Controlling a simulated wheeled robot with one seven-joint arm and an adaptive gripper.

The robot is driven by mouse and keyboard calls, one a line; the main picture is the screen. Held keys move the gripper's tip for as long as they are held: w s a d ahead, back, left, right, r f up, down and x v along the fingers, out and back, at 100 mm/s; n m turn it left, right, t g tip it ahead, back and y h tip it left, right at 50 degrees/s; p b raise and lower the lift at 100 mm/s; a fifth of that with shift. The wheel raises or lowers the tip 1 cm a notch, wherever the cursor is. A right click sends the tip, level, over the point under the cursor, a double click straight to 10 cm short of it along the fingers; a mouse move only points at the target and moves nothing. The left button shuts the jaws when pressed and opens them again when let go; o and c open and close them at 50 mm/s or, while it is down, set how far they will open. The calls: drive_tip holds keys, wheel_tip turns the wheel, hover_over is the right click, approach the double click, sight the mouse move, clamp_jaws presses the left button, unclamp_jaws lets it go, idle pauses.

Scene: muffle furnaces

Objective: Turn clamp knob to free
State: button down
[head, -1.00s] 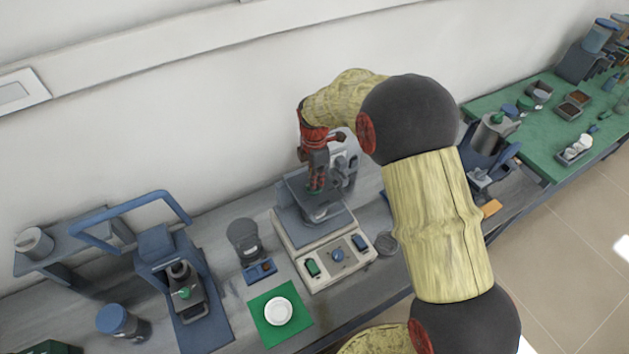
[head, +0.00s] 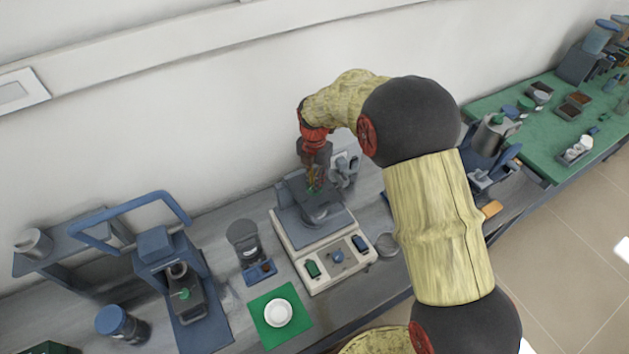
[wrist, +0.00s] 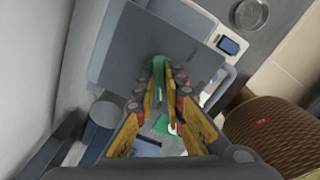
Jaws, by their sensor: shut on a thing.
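The clamp knob (wrist: 158,66) is small and green and sits on top of the grey plate of the machine in the wrist view. In the head view a bit of the green knob (head: 312,190) shows under my fingertips, mostly covered by them. My gripper (wrist: 167,78) points down at the plate, with its fingertips closed about the green knob. In the head view my gripper (head: 316,178) is over the grey top of the white-based machine (head: 318,280). The exact angle of the knob is hard to tell.
The machine's front panel has green and blue controls (head: 337,257). Left of it stand a grey jar (head: 243,240), a white dish (head: 278,312) on a green mat (head: 262,331) and a blue press (head: 158,250). The wall is close behind.

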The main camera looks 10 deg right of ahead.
drive_tip(key=shift+w, duration=0.1)
drive_tip(key=c, duration=2)
unclamp_jaws()
drive_tip(key=shift+o, duration=0.8)
wheel_tip(320, 180, up, 12)
